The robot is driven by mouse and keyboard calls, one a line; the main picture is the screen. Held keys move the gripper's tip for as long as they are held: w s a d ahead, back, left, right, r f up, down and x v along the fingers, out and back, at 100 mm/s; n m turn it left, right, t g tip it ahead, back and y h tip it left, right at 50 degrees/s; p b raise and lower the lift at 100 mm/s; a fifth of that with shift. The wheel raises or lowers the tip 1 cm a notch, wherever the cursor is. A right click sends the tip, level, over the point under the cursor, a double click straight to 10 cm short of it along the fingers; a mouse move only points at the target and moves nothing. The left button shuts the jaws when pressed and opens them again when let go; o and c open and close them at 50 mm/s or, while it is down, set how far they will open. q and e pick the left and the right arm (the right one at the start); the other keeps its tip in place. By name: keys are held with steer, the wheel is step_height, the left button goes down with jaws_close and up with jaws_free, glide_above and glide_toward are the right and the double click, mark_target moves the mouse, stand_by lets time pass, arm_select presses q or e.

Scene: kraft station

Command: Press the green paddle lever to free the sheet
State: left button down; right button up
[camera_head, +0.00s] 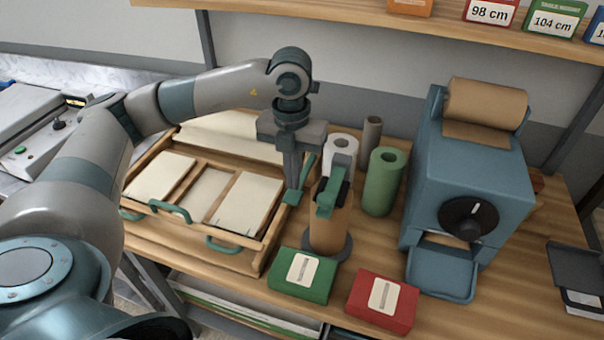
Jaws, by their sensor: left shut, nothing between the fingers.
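A wooden frame (262,247) with pale sheets (248,203) lying in it sits on the left of the bench. A green lever with a flat paddle end (292,198) shows at the frame's right edge. My left gripper (293,186) points straight down, shut and empty, with its fingertips at the paddle end. I cannot tell whether they touch it. The gripper hides part of the lever. My right gripper is not in view.
A brown holder with a green top piece (325,204) stands close right of the gripper. White (341,146) and green (382,182) rolls stand behind. A blue machine (470,175) fills the right. Green (288,283) and red (368,309) boxes lie in front.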

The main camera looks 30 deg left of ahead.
arm_select(q)
steer(key=shift+r+p, duration=0.65)
steer(key=shift+r, duration=0.95)
